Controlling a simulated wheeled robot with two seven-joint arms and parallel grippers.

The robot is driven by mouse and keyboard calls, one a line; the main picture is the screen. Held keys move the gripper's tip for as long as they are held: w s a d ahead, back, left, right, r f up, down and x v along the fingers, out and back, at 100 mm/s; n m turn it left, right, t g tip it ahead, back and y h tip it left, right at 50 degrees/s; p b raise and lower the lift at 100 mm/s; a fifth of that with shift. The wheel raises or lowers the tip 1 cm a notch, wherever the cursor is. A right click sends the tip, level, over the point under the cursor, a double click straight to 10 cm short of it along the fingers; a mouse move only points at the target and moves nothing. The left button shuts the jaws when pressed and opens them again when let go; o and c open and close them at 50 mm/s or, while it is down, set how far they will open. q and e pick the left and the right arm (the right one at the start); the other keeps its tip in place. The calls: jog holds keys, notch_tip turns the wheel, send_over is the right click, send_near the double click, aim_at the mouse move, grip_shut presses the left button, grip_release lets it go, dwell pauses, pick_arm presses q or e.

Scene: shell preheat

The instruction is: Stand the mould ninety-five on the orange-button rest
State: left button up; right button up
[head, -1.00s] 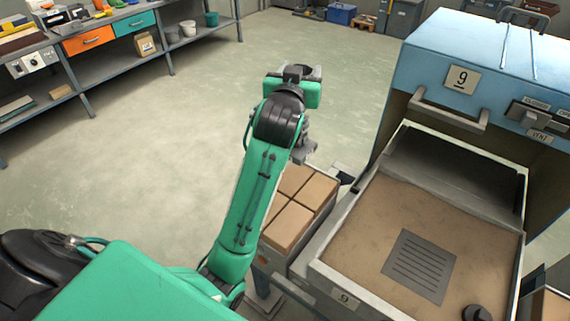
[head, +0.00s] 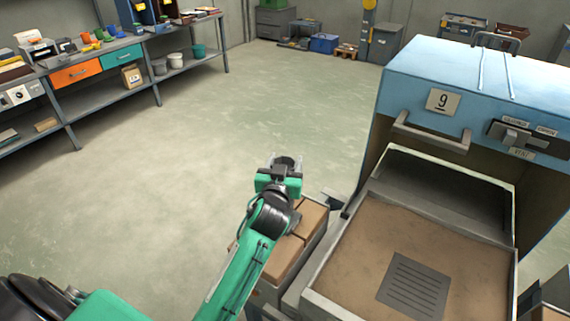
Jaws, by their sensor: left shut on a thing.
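My left gripper (head: 285,163) is at the end of the green arm, near the picture's middle, beyond the boxes beside the blue furnace. It is shut on a small dark grey thing (head: 287,160), mostly hidden by the gripper and wrist. I cannot read any number on it, so I cannot tell whether it is the mould ninety-five. I cannot make out a rest with an orange button in this view. My right gripper is not in view.
The blue furnace (head: 470,70), marked 9, stands at right with a sand tray (head: 335,262) holding a slotted grey plate (head: 413,286). Brown boxes (head: 312,218) lie beside it. A workbench (head: 110,45) runs along the upper left. The floor (head: 180,180) between is clear.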

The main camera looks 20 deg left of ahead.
pick_arm(q)
jog(key=shift+f, duration=0.1)
jog(key=shift+f, duration=0.15)
jog(key=o, duration=1.5)
jog(key=shift+o, duration=0.9)
